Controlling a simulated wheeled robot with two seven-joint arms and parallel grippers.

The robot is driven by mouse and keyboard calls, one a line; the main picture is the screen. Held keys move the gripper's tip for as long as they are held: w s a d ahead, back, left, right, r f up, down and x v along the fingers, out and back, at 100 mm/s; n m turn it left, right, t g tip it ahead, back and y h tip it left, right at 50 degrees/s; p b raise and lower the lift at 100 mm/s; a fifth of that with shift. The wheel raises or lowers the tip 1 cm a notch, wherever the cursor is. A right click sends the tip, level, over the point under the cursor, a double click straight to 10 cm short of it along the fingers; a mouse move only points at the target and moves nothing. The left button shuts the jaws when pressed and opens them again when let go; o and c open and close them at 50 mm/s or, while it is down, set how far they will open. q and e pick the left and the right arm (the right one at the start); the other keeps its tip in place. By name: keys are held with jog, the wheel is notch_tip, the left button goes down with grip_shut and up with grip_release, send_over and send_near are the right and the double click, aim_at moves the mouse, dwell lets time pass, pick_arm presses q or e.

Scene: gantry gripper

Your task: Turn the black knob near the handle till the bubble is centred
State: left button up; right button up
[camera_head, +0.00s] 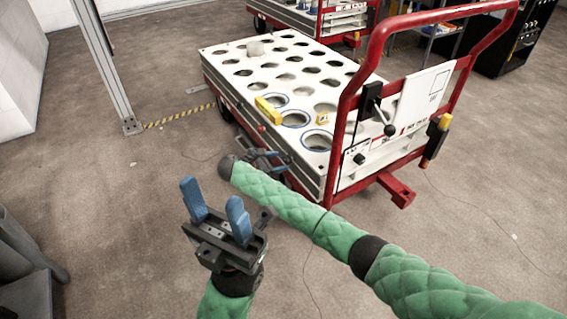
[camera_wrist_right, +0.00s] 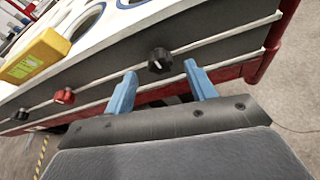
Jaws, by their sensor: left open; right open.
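In the right wrist view a black knob (camera_wrist_right: 159,60) sits on the cart's dark side rail, nearer the red handle frame than the other knobs there. My right gripper (camera_wrist_right: 162,88) is open, its blue fingers on either side below the knob and apart from it. In the head view my right gripper (camera_head: 272,160) is beside the cart's long side, and its arm partly hides that area. A yellow level (camera_wrist_right: 38,55) lies on the cart top; it also shows in the head view (camera_head: 268,110). Its bubble is too small to read. My left gripper (camera_head: 216,212) is open and empty over the floor.
A red knob (camera_wrist_right: 64,97) and another black knob (camera_wrist_right: 20,115) are further along the rail. The white cart top (camera_head: 255,70) has many round holes. The red handle (camera_head: 375,45) rises at the cart's near end.

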aim_at(285, 160)
jog(key=shift+b+x, duration=0.4)
jog(key=shift+x, duration=1.35)
